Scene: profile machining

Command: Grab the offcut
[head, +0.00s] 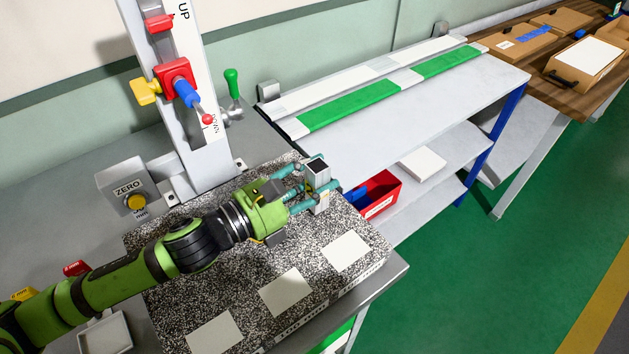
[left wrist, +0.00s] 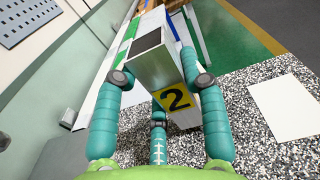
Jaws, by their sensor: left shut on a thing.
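The offcut (head: 318,176) is a short, upright, silver-grey rectangular profile with a dark opening at its top. In the left wrist view the offcut (left wrist: 157,62) carries a yellow label with a black 2. My left gripper (head: 308,187) is shut on it, its teal fingers on both sides and one lower finger behind the label in the left wrist view (left wrist: 160,85). The offcut is at the far right part of the speckled granite plate (head: 235,290). I cannot tell whether its bottom touches the plate. My right gripper is not in view.
A height gauge column (head: 195,90) with red, yellow and blue parts stands behind the plate. A grey ZERO box (head: 133,188) is to its left. White squares (head: 286,292) lie along the plate's front. A red bin (head: 378,194) and a shelf unit (head: 440,95) stand to the right.

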